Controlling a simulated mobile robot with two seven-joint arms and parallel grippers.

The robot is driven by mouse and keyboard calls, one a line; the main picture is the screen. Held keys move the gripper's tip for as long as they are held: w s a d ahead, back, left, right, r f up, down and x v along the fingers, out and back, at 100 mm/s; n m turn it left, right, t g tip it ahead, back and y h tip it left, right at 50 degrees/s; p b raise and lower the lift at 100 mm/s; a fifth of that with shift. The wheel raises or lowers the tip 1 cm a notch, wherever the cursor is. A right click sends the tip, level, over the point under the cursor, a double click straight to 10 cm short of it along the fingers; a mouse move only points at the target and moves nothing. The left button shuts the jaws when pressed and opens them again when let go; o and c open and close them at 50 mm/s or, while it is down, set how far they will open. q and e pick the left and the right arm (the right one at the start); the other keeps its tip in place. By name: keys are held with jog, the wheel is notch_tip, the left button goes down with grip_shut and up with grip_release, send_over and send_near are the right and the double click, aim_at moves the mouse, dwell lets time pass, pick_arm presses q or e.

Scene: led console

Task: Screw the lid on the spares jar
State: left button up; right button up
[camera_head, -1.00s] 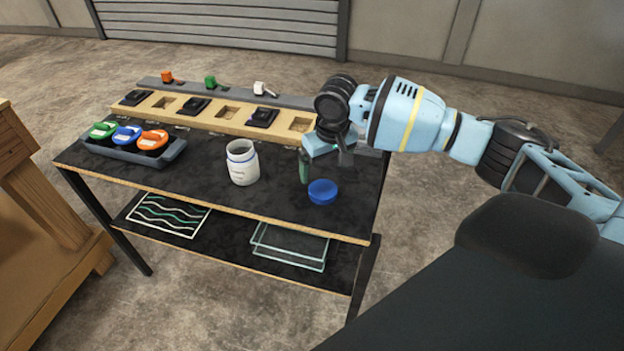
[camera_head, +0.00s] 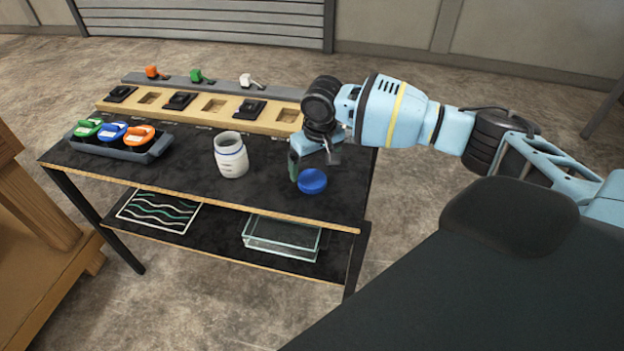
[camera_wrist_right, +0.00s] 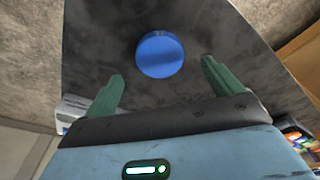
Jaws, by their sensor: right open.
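The white spares jar (camera_head: 231,155) stands upright and open on the black table top (camera_head: 270,185), near the middle. The blue lid (camera_head: 312,181) lies flat on the table to the right of the jar, apart from it. My right gripper (camera_head: 302,167) is above the table, just behind the lid. In the right wrist view the lid (camera_wrist_right: 160,55) shows beyond and between the open green fingers (camera_wrist_right: 162,85), with nothing held. The gripper's far finger is partly hidden in the head view. My left gripper is not in view.
A grey tray (camera_head: 120,148) with green, blue and orange-topped pieces stands at the left. A wooden rack (camera_head: 205,108) with black blocks runs along the back. A glass box (camera_head: 282,240) sits on the lower shelf.

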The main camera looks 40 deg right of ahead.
aim_at(312, 179)
jog(key=f, duration=0.4)
jog(key=shift+w+f+b, duration=0.3)
jog(key=shift+w+f, duration=0.1)
jog(key=c, duration=1.1)
